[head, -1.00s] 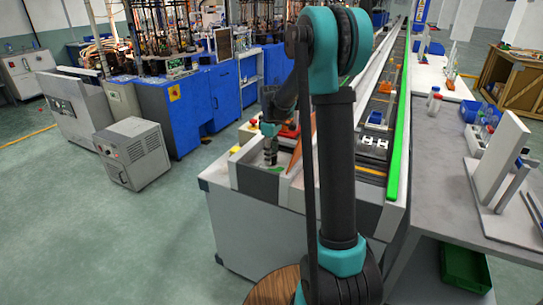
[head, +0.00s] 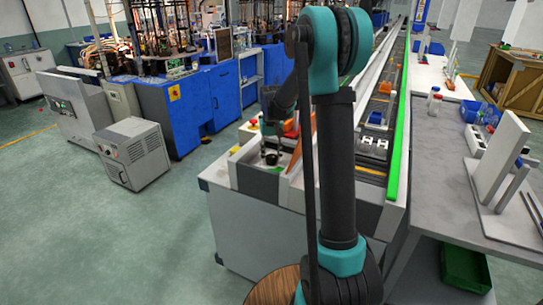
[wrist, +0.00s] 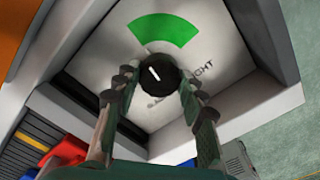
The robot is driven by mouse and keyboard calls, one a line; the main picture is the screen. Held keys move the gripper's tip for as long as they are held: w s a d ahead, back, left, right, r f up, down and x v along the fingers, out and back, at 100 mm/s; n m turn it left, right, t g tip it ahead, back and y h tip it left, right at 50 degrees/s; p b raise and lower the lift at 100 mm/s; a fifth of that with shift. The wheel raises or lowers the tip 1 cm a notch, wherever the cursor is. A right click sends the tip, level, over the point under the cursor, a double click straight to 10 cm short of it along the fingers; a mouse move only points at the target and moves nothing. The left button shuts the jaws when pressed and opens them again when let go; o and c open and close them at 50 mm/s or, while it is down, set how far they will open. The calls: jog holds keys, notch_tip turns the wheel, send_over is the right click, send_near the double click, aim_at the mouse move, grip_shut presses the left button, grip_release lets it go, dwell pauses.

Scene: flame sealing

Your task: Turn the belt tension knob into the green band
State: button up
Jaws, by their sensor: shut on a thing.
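The black belt tension knob (wrist: 155,75) sits on a pale dial plate (wrist: 210,95) in the wrist view, with a white pointer line on its top. The line slants up-left, toward the left end of the green band (wrist: 165,30); I cannot tell whether it lies inside the band. Part of the word "TIGHT" shows right of the knob. My gripper (wrist: 155,85) has one finger on each side of the knob and is shut on it. In the head view, my gripper (head: 271,147) is over the recessed panel at the machine's near end, and the knob (head: 271,158) shows small and dark.
Raised pale walls (wrist: 262,45) frame the dial plate. Red and blue parts (wrist: 65,152) lie at the lower left of the wrist view. In the head view, a green-edged conveyor (head: 398,130) runs back, and a grey cabinet (head: 132,153) stands left on open floor.

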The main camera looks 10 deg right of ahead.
aim_at(271, 156)
jog(key=m, duration=0.7)
dwell(0.6)
jog(key=o, duration=1.2)
jog(key=shift+c, duration=0.2)
notch_tip(271, 156, up, 12)
